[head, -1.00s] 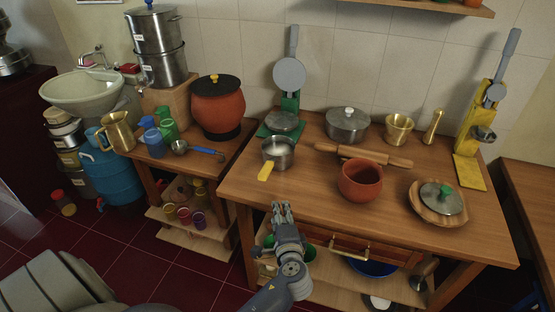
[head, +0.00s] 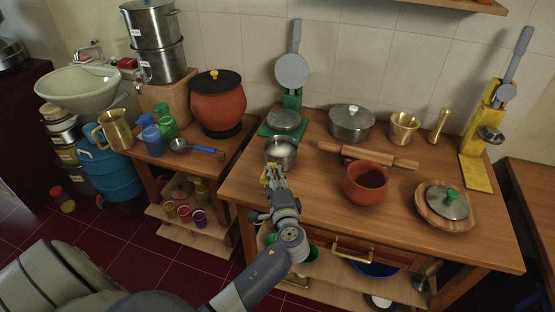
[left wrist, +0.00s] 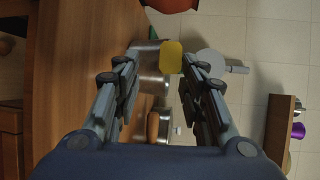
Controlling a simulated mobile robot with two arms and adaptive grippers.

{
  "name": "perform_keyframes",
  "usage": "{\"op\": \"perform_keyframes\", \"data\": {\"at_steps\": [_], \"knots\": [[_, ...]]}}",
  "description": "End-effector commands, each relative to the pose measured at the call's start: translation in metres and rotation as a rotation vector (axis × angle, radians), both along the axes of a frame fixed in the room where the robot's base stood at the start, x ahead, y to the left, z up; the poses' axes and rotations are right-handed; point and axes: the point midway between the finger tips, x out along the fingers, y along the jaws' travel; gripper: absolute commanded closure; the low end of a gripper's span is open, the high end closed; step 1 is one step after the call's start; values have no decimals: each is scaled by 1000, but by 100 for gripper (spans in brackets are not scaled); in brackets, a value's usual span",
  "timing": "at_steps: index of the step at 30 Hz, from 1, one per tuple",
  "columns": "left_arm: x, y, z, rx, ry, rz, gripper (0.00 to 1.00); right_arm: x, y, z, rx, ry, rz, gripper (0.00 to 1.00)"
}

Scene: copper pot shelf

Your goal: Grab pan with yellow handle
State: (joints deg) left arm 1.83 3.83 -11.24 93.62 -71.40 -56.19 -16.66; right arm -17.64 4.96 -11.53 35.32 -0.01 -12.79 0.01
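The small steel pan (head: 281,152) stands near the left front of the wooden table. Its yellow handle points toward me and is mostly covered by my left gripper (head: 272,174) in the head view. In the left wrist view the yellow handle (left wrist: 171,56) shows between the open fingers of my left gripper (left wrist: 160,64), closer to the right finger. The steel pan (left wrist: 150,66) is behind it, partly hidden by the left finger. I cannot tell whether a finger touches the handle. My right gripper is not in view.
A red clay pot (head: 365,186) stands right of the pan, with a rolling pin (head: 369,155) behind it. A green press (head: 284,119) is just behind the pan. A lidded steel pot (head: 351,122) is further back. The table's front edge (head: 262,208) lies under my gripper.

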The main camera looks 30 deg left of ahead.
Motion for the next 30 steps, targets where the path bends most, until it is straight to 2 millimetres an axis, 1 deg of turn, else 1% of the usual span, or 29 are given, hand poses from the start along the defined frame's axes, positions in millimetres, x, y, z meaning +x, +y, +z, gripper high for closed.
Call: {"op": "perform_keyframes", "data": {"at_steps": [5, 11, 15, 20, 24, 25, 26, 27, 30], "knots": [[9, 8, 0, -2, -1, 0, 62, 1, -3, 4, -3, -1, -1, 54], [32, 25, 4, 1, -1, 1, 62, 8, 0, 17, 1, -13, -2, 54], [43, 35, -2, 0, 1, 1, 62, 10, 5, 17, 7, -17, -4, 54], [47, 39, -3, -1, 0, 0, 62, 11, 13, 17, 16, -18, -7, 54], [46, 38, -4, -1, 0, 0, 62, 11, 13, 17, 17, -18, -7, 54], [46, 38, -4, -1, 0, 0, 64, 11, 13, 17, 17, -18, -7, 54], [46, 38, -4, -1, 0, 0, 71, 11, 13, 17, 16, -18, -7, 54], [46, 38, -4, -1, 0, 0, 80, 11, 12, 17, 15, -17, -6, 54], [46, 38, -4, -2, 1, 0, 100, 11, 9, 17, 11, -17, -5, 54]]}}
